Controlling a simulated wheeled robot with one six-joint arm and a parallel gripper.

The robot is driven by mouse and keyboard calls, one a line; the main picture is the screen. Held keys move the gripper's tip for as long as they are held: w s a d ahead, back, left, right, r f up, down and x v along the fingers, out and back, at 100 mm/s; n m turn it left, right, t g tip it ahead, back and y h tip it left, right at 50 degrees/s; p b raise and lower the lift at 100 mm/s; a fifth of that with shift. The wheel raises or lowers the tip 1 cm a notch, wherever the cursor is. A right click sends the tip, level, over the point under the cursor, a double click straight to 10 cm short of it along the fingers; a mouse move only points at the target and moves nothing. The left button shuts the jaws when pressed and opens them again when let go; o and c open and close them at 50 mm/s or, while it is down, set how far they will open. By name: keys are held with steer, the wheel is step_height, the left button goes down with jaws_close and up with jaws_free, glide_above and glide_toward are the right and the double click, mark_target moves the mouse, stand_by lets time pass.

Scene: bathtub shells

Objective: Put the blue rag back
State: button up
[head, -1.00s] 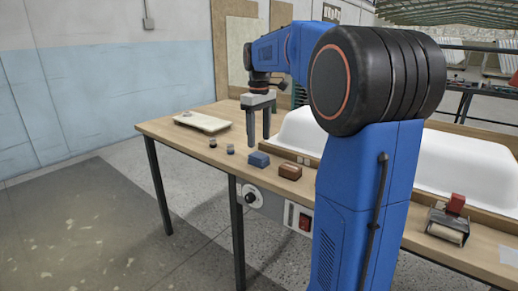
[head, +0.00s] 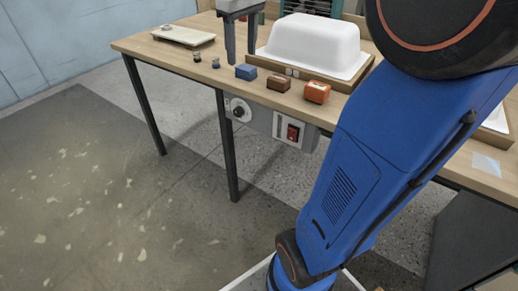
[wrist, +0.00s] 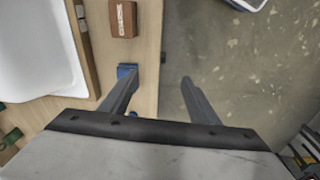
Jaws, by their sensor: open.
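The blue rag (head: 247,72) looks like a small folded block. It lies on the wooden table near its front edge, left of a dark brown block. My gripper (head: 241,57) points down with its two fingers apart and nothing between them. In the head view its fingertips appear just behind and above the rag. In the wrist view my gripper (wrist: 160,78) is open, and the rag (wrist: 127,71) shows beside the left fingertip, partly hidden by it. The height gap cannot be told.
A brown block (head: 279,83) and an orange block (head: 317,92) lie right of the rag. Two small dark pieces (head: 215,63) stand left. A white tub shell (head: 318,44) sits behind. A pale board (head: 184,36) lies at the table's left.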

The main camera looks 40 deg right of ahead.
steer(key=s+a+f+m+t, duration=0.1)
steer(key=s+a+f, duration=0.4)
steer(key=s+f, duration=0.4)
steer(key=s+a+f+m+t, duration=0.2)
steer(key=s+a+f, duration=0.2)
steer(key=s+f, duration=0.4)
steer(key=s, duration=0.5)
steer(key=shift+s+a+f+t, duration=0.15)
steer(key=shift+a+f+t, duration=0.15)
steer(key=shift+a+f, duration=0.1)
